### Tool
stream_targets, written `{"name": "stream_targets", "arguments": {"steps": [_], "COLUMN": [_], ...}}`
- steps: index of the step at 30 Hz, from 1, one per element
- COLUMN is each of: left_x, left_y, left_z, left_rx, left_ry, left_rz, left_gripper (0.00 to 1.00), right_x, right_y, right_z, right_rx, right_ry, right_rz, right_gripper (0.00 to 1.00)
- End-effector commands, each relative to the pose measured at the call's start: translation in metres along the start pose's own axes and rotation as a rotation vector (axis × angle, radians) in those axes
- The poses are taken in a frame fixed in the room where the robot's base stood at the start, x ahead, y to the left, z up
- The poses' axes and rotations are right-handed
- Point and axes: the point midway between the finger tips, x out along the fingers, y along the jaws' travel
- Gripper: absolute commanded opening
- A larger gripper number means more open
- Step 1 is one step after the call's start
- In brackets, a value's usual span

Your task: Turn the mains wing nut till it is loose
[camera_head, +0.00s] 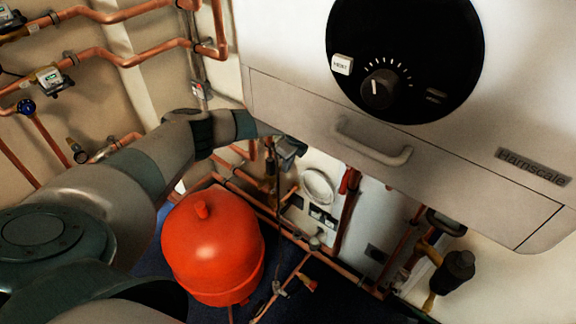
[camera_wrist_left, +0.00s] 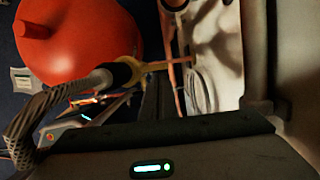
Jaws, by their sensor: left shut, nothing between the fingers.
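My left arm reaches in from the left in the head view, and my left gripper (camera_head: 289,150) is under the front edge of the white boiler, among the pipes. Its fingers are shut with nothing between them. In the left wrist view, a braided hose (camera_wrist_left: 52,108) ends at a dark collar with a brass-coloured pipe piece (camera_wrist_left: 158,66) beyond it. I cannot pick out the mains wing nut with certainty in either view. My right gripper is not in view.
The white boiler (camera_head: 300,105) with a handle (camera_head: 372,145) overhangs the gripper. A red tank (camera_head: 213,245) stands below it, and also shows in the left wrist view (camera_wrist_left: 85,40). Copper pipes (camera_head: 130,55) line the left wall. A black-topped fitting (camera_head: 457,268) is at lower right.

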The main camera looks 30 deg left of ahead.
Motion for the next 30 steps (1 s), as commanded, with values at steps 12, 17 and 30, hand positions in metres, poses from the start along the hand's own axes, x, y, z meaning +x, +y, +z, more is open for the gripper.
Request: {"name": "stream_targets", "arguments": {"steps": [12,17,30], "left_x": [0.0,0.001,0.004], "left_y": [-0.001,-0.002,-0.004], "left_z": [0.002,0.003,0.011], "left_rx": [-0.049,-0.066,-0.213], "left_ry": [0.001,0.0,0.001], "left_rz": [0.013,0.017,0.055], "left_gripper": [0.0,0.0,0.0], "right_x": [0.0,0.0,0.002], "right_y": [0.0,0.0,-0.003], "right_z": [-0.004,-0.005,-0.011], "right_rx": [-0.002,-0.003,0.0], "right_ry": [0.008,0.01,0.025], "right_rz": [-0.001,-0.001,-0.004], "right_gripper": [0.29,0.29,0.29]}}
